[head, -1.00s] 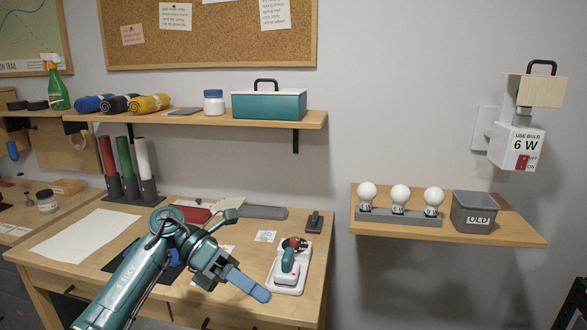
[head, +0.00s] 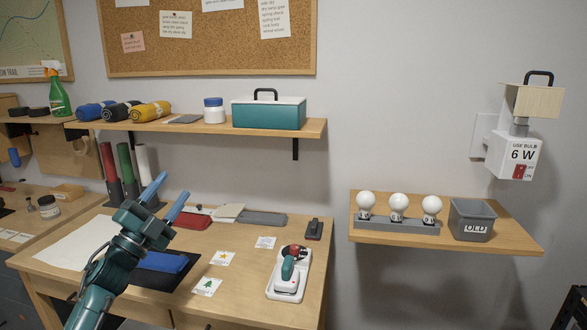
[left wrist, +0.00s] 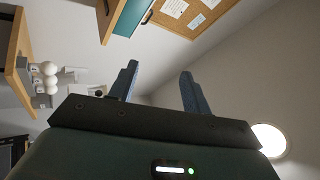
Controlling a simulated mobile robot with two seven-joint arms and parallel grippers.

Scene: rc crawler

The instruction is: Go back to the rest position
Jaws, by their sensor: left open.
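My left gripper (head: 167,194) is raised above the left part of the wooden workbench (head: 240,300) in the head view. Its two blue fingers are apart and point up and to the right, with nothing between them. In the left wrist view the open fingers (left wrist: 160,88) point toward the wall, with no object between them. My right gripper is in neither view.
A blue block (head: 163,262) on a dark mat lies behind my left arm. A red-and-green tool (head: 289,262) sits on a white base. A shelf (head: 310,127) holds a teal toolbox (head: 268,114). The right shelf (head: 510,236) holds bulbs and a grey bin (head: 471,213).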

